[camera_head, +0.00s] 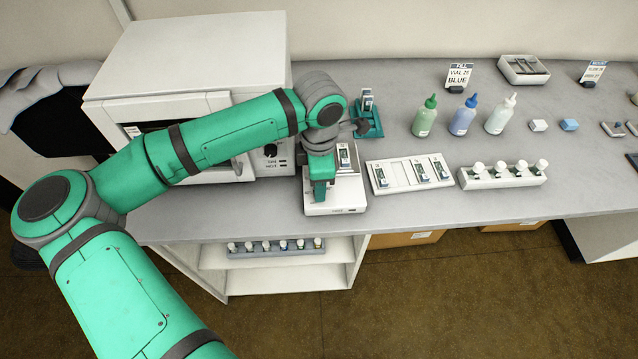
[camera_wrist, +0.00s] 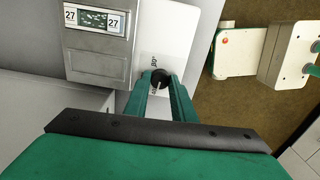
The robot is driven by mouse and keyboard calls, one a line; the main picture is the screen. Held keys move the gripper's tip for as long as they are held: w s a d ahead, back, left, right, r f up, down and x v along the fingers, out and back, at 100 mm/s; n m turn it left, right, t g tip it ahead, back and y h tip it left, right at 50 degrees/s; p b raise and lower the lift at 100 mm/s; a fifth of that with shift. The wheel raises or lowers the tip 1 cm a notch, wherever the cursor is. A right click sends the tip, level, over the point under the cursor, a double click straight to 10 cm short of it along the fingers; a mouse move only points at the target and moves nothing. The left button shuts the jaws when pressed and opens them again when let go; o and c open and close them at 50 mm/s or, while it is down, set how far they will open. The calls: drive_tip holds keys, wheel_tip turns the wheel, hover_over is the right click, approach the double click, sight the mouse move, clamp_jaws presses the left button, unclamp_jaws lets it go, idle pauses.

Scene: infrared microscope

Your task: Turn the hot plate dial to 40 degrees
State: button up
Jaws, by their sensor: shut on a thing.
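The white hot plate (camera_head: 345,202) stands at the front edge of the bench, below my arm. In the wrist view its white top (camera_wrist: 178,35) carries a small black dial (camera_wrist: 160,75) with partly visible print beside it. My gripper (camera_wrist: 160,90) is shut on the dial, one green finger on each side. In the head view my gripper (camera_head: 321,195) points down over the front of the hot plate and hides the dial. The print around the dial is too small and covered to read the setting. A slide (camera_wrist: 97,20) marked 27 lies on the grey heating surface (camera_wrist: 95,65).
A large white instrument (camera_head: 190,60) stands left of the hot plate. A white slide tray (camera_head: 400,186) is close on its right, then a rack of vials (camera_head: 503,178). A green stand (camera_head: 370,125) is behind. Bottles (camera_head: 463,118) stand farther right.

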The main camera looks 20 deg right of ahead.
drive_tip(key=shift+m, duration=0.6)
drive_tip(key=o, duration=1.1)
drive_tip(key=shift+c, duration=0.2)
drive_tip(key=shift+r, duration=0.15)
wheel_tip(320, 180, up, 11)
drive_tip(key=shift+f, duration=0.2)
